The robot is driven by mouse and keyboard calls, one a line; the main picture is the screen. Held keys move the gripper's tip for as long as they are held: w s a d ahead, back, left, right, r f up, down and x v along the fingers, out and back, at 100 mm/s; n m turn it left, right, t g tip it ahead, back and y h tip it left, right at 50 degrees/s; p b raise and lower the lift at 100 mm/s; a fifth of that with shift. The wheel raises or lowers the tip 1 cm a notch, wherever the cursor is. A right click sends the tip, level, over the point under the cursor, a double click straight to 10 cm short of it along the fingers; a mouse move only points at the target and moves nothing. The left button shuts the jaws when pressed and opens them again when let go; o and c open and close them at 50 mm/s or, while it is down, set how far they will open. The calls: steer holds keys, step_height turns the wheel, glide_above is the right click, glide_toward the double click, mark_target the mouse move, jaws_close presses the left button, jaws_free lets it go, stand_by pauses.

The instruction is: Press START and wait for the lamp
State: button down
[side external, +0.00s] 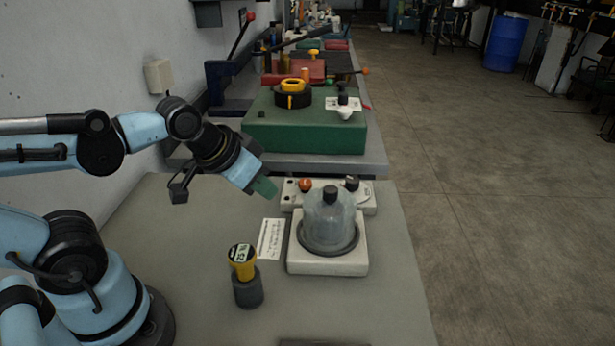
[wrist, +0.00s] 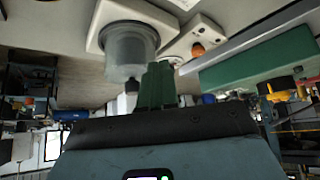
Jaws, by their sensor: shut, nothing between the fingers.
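A white control box (side external: 364,200) stands behind the bell jar on the grey bench. It carries an orange dome (side external: 305,184) at its left and a black knob (side external: 351,183) at its right. I cannot read a START mark or tell which part is the lamp; no part is visibly glowing. In the wrist view, the box (wrist: 207,30) and orange dome (wrist: 198,49) show beyond the fingers. My gripper (side external: 266,188) is shut and empty, with green fingers, tilted downward left of the orange dome and apart from it. Its fingers (wrist: 157,86) also show in the wrist view.
A clear bell jar (side external: 327,222) with a black top knob sits on a white base (side external: 328,267) in front of the box. A printed card (side external: 270,239) and a yellow-topped gauge (side external: 243,262) are to its left. A green block (side external: 300,136) stands behind.

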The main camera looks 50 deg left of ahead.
steer(key=shift+w, duration=0.1)
stand_by(0.3)
step_height(320, 180, up, 2)
steer(key=n+t, duration=0.2)
steer(key=n, duration=0.6)
glide_above(301, 182)
steer(key=shift+d, duration=0.1)
steer(key=shift+f+h, duration=0.1)
steer(key=shift+h, duration=0.2)
steer(key=shift+f, duration=4.3)
steer(key=shift+f, duration=0.1)
steer(key=shift+f, duration=0.35)
